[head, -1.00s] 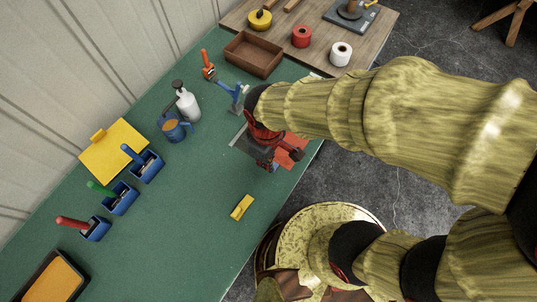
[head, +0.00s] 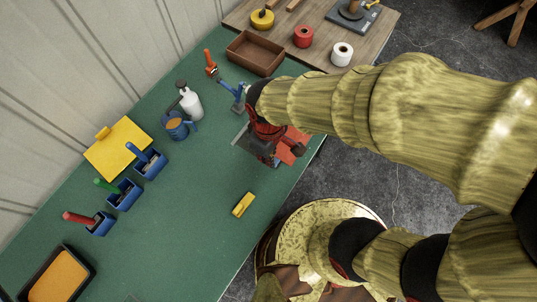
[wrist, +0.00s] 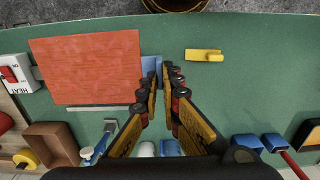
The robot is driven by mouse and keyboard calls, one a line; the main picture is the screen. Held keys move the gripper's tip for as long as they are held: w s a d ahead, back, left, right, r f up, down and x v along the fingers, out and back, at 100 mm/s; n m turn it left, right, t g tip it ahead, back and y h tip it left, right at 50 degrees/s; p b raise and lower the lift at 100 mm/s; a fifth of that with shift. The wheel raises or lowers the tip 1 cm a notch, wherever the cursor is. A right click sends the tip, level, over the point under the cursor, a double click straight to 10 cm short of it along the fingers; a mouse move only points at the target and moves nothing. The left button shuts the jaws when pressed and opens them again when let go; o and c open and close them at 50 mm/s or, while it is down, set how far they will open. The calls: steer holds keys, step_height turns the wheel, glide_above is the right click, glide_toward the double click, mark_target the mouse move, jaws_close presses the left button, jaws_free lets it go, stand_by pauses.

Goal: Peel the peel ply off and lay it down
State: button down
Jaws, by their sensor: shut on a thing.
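A flat orange-red sheet (wrist: 88,68) lies left of my fingers in the wrist view. A grey edge (wrist: 98,107) shows along its lower side. In the head view the red sheet (head: 290,157) is partly hidden by my gripper (head: 281,158). A blue patch (wrist: 150,65) sits at the sheet's right edge, between my fingertips. My gripper (wrist: 161,77) is shut on this blue patch, as best I can tell; the contact itself is small and partly hidden. I cannot tell whether any edge of the sheet is lifted.
A yellow block (head: 243,204) lies on the green bench (head: 200,235), with clear room around it. A HEAT switch box (wrist: 15,75) is left of the sheet.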

steer(key=shift+r+p, duration=0.8)
steer(key=shift+r, duration=0.3)
steer(key=shift+r+p, duration=2.05)
steer(key=shift+r, duration=0.4)
steer(key=shift+f, duration=0.1)
